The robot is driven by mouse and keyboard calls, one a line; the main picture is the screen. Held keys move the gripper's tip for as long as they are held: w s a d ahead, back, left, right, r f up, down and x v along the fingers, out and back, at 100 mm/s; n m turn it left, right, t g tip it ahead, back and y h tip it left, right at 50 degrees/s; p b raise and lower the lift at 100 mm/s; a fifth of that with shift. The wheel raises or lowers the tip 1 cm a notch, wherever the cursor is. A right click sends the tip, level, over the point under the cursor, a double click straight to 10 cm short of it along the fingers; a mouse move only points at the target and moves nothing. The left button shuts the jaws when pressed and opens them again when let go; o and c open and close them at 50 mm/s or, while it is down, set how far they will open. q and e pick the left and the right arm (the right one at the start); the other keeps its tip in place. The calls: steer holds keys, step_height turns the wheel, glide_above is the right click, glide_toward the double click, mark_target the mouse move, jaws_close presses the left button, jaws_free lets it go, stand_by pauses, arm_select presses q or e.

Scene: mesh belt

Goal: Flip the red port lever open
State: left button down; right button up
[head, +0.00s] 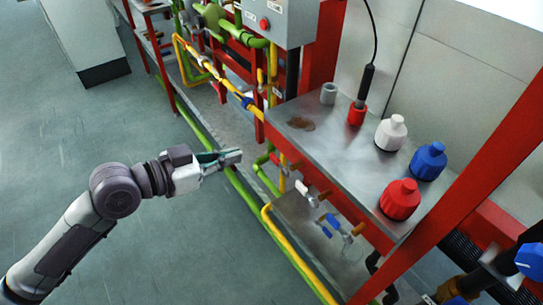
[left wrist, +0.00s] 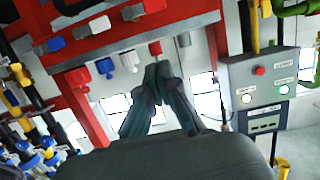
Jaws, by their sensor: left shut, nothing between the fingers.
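My left gripper (head: 232,157) is shut and empty in the head view. It is over the floor and green pipe, left of the bench and apart from it. In the left wrist view its fingertips (left wrist: 160,72) meet, with nothing between them. Several small levers show below the bench's front edge in the head view. One has a pale handle (head: 305,192) and one a blue handle (head: 324,230). My right gripper is not in view.
A slanting red post (head: 470,170) crosses at right.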

arm_select(q)
steer(key=shift+w, duration=0.1)
steer(key=p, duration=0.3)
glide_above(270, 158)
steer(key=s, duration=0.3)
step_height(270, 158, down, 3)
step_height(270, 158, down, 2)
steer(key=shift+w+f, duration=0.15)
steer(key=shift+f, duration=0.65)
